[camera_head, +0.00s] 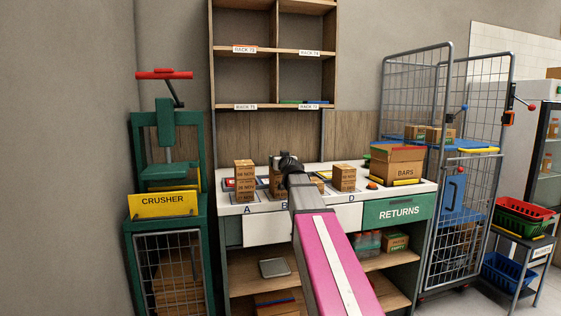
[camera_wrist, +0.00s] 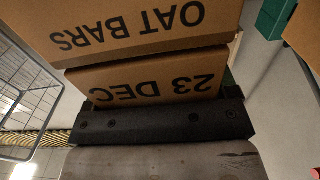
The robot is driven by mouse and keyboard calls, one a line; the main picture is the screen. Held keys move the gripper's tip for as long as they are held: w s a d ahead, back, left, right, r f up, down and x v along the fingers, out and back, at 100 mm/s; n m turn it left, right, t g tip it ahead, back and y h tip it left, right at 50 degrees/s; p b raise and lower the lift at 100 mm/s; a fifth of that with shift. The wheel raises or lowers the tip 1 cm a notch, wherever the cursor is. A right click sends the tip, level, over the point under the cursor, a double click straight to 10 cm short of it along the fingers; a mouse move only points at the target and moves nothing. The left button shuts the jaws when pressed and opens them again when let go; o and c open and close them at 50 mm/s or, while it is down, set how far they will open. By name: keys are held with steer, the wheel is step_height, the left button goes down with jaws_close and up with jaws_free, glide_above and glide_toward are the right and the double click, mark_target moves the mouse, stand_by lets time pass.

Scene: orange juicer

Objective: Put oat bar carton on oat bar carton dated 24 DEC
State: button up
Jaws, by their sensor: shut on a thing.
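My gripper (camera_head: 290,163) is over the counter near B, its fingers mostly hidden behind my arm. In the wrist view its dark jaw (camera_wrist: 165,121) is shut against a brown carton marked 23 DEC (camera_wrist: 150,82), seen upside down. A cardboard face reading OAT BARS (camera_wrist: 120,28) lies directly beyond it; I cannot tell whether it is the same carton. In the head view, a carton stack (camera_head: 245,180) stands at A, and another (camera_head: 344,178) stands near D. Cartons at B (camera_head: 275,186) are partly hidden by my arm. No 24 DEC date is legible.
An open BARS box (camera_head: 397,164) stands on the counter (camera_head: 350,197) at the right, above the RETURNS panel. A green crusher (camera_head: 165,170) stands at the left and a wire cage trolley (camera_head: 450,150) at the right. Wooden racks (camera_head: 273,50) rise behind the counter.

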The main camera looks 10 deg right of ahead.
steer(key=o, duration=0.9)
steer(key=shift+f, duration=0.15)
steer(key=shift+r, duration=0.2)
steer(key=s, duration=1.2)
steer(key=s+a+f+g+y, duration=0.1)
steer(key=s+a+f+g, duration=0.15)
steer(key=f, duration=0.75)
steer(key=s+a+f+g, duration=0.1)
steer(key=a+f+g, duration=0.15)
steer(key=f, duration=0.65)
steer(key=s+a+f+g+y, duration=0.15)
steer(key=f+g, duration=0.25)
steer(key=f, duration=0.6)
steer(key=s+f+g+h, duration=0.1)
steer(key=s+f+g, duration=0.2)
steer(key=s+f, duration=0.3)
steer(key=s+f+g+h, duration=0.1)
steer(key=s+f+g, duration=0.2)
steer(key=s+f, duration=0.2)
steer(key=s+a+f+g+h, duration=0.1)
steer(key=s+f+g, duration=0.2)
steer(key=s+f, duration=0.3)
steer(key=shift+s+f, duration=0.15)
steer(key=shift+f, duration=0.7)
steer(key=shift+s+f, duration=0.15)
steer(key=shift+f, duration=0.7)
